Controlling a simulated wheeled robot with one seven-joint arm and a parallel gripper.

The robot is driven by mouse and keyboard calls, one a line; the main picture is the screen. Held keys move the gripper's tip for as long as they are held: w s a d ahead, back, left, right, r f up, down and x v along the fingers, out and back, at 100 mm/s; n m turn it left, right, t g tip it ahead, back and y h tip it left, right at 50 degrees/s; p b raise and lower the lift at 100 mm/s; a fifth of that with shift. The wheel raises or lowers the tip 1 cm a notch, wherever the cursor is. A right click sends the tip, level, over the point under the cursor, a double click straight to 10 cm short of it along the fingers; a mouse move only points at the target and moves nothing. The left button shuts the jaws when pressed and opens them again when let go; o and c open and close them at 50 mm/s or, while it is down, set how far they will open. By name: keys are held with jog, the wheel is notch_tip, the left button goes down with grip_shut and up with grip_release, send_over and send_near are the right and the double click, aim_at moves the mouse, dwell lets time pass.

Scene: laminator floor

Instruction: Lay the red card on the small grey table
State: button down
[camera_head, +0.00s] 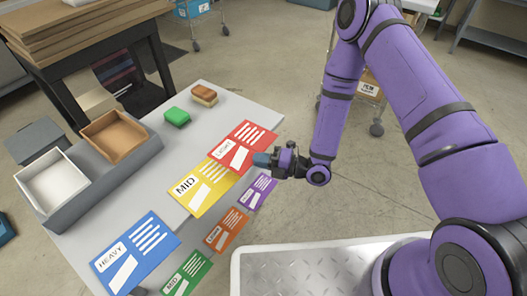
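The red card (239,149), marked LIGHT with white stripes, lies at the right end of the row of large cards along the front edge of a grey table (232,112). Its lower right edge reaches my gripper (263,160). The fingertips overlap that edge in this view. The fingers are small and seen from the side, so I cannot tell whether they are open or closed on the card. I cannot tell whether this table is the small grey table of the task.
A yellow MID card (203,187) and blue HEAVY card (135,251) lie left of it. Smaller purple (257,191), orange (226,230) and green (187,272) cards are in front.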

aim_at(264, 145)
jog(key=w, duration=0.2)
jog(key=w+d, duration=0.1)
jog(key=w, duration=0.3)
jog(key=shift+d+f, duration=0.3)
jog(key=shift+d, duration=0.05)
jog(key=shift+w+f, duration=0.2)
jog(key=shift+f, duration=1.55)
jog(key=shift+f, duration=0.1)
jog(key=c, duration=1.3)
grip_release()
jog(key=shift+c, duration=0.2)
